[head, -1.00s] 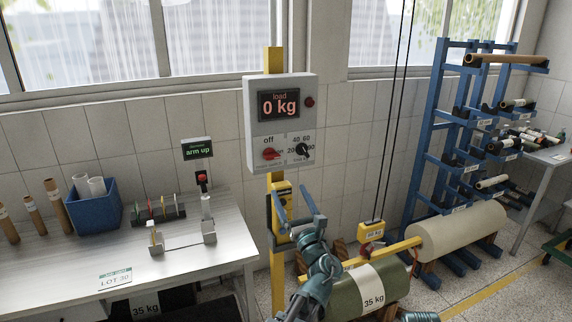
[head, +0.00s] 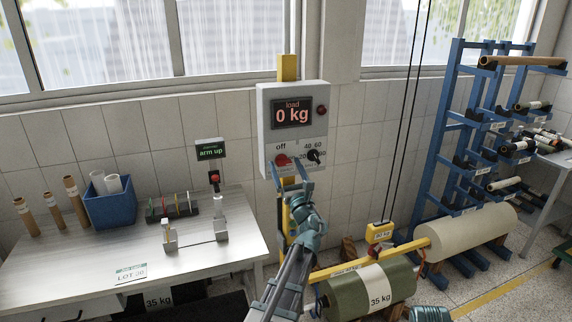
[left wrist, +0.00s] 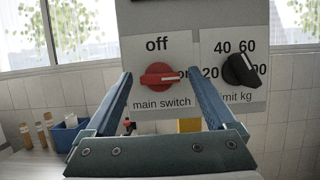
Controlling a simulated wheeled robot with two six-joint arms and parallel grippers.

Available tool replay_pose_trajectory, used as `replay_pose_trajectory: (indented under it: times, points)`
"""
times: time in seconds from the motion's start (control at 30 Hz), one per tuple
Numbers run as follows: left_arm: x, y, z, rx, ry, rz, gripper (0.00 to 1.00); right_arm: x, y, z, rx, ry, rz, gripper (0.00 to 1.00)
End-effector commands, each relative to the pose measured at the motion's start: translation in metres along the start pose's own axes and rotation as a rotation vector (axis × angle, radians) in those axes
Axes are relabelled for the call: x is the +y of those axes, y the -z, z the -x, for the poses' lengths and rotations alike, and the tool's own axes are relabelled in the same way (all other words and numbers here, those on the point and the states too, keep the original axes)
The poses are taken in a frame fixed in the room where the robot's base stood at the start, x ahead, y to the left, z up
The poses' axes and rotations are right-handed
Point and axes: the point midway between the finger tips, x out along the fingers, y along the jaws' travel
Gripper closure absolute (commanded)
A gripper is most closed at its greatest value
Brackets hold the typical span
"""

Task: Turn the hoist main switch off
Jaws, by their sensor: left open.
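The grey hoist control box (head: 264,120) is on the yellow post, with a display reading 0 kg. Its red main switch (left wrist: 158,80) has its handle lying level, its right end at the partly covered "on" label; "off" is printed above. The switch also shows in the head view (head: 281,160), partly behind a finger. My left gripper (head: 290,171) is open and empty, just in front of the box's lower part. In the left wrist view its fingers stand either side of the switch, and I see no contact.
A black limit knob (left wrist: 241,69) sits close right of the switch. Below right, a green roll (head: 345,291) marked 35 kg hangs by a yellow beam (head: 340,270). A workbench (head: 90,262) stands left, a blue rack (head: 440,150) right.

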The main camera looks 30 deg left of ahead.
Motion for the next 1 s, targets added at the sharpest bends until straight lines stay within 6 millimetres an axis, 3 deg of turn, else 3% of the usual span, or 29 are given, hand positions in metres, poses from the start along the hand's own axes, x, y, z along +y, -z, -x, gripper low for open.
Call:
replay_pose_trajectory:
  times: [0.33,0.8,1.0]
  points:
    - [0.0,0.0002,-0.0023,0.0,0.0,0.0,0.12,0.0001,-0.0001,0.0007,0.0,0.0,0.0,1.0]
    - [-0.0001,0.0002,-0.0022,0.0,0.0,0.0,0.96,0.0001,-0.0001,0.0008,0.0,0.0,0.0,1.0]
    - [-0.0005,0.0,-0.0024,0.001,-0.006,0.016,0.96,0.0001,-0.0001,0.0012,0.0,0.0,0.0,1.0]
